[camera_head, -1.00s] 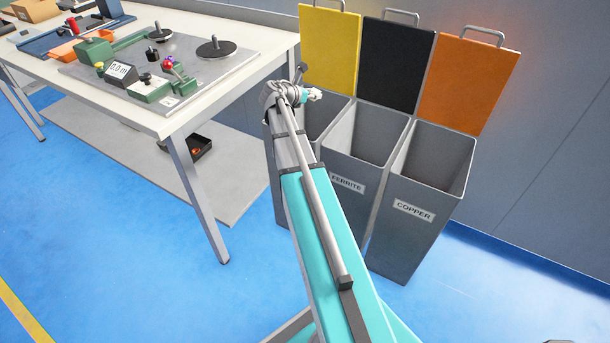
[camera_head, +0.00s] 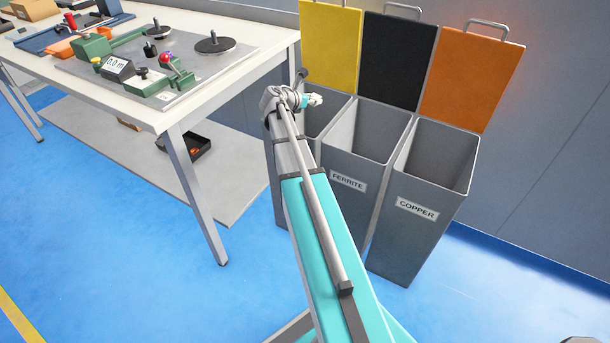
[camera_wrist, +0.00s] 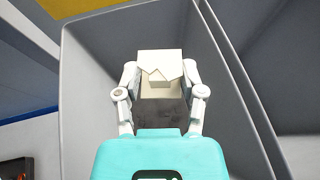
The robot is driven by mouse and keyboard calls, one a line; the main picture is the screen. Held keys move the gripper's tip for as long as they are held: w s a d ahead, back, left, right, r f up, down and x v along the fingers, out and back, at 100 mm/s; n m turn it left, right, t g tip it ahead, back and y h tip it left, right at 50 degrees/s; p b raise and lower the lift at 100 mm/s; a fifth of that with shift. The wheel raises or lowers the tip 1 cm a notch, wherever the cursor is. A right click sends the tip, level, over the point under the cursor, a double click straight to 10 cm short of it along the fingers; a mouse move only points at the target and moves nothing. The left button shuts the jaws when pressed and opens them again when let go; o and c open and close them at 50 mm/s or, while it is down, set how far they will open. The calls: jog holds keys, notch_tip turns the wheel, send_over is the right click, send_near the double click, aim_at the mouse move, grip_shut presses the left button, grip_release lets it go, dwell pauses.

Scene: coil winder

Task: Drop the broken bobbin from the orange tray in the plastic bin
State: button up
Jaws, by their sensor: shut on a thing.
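My gripper (camera_wrist: 160,85) is shut on the broken bobbin (camera_wrist: 160,65), a cream-white piece with a jagged notch, held between the two fingers in the wrist view. Behind it are the grey inner walls of the yellow-lidded bin (camera_wrist: 85,75). In the head view my gripper (camera_head: 313,100) is at the mouth of this leftmost bin, whose yellow lid (camera_head: 330,42) stands open. My arm hides most of this bin's front, and no label on it can be read. The orange tray (camera_head: 64,47) is on the workbench at the upper left.
The black-lidded bin marked FERRITE (camera_head: 347,182) and the orange-lidded bin marked COPPER (camera_head: 417,209) stand open to the right. The workbench (camera_head: 180,112) with the winder is at left. A dark box (camera_head: 203,152) lies on its lower shelf. Blue floor is clear in front.

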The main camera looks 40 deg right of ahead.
jog(key=shift+f+b, duration=1)
jog(key=shift+f, duration=0.35)
jog(key=o, duration=0.8)
jog(key=shift+w, duration=0.15)
jog(key=shift+r, duration=0.1)
